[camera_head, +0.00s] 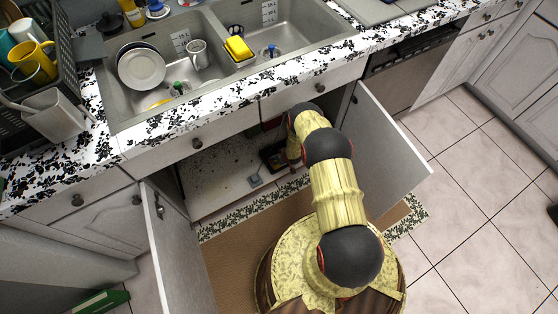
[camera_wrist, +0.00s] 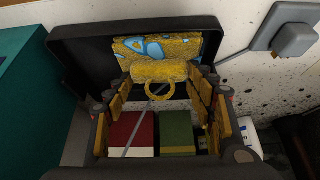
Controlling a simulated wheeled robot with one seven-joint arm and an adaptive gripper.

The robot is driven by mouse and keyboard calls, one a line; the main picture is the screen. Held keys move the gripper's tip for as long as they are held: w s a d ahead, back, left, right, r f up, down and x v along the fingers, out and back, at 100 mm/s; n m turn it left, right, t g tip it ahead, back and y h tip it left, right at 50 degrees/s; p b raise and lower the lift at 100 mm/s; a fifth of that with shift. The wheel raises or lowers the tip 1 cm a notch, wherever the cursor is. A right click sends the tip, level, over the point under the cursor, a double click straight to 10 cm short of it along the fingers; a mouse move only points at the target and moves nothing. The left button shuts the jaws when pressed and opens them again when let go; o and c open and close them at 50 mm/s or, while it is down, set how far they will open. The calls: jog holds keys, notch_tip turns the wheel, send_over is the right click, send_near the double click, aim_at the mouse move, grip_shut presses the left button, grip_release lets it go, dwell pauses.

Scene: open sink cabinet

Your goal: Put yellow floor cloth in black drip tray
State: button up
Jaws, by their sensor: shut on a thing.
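In the head view, the dark tray (camera_head: 268,162) shows inside the open sink cabinet beside my arm, which reaches in and hides most of the gripper.
Red (camera_wrist: 130,130) and green (camera_wrist: 177,132) blocks sit below the fingers in the wrist view. A teal box (camera_wrist: 22,75) stands left; a grey fitting (camera_wrist: 290,40) is on the right. Open cabinet doors (camera_head: 385,150) flank my arm. The cabinet floor (camera_head: 215,175) is largely clear at left.

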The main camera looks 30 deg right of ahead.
jog(key=shift+f, duration=0.5)
jog(key=shift+f, duration=0.1)
jog(key=o, duration=1.1)
jog(key=p+v, duration=0.5)
jog(key=v, duration=0.7)
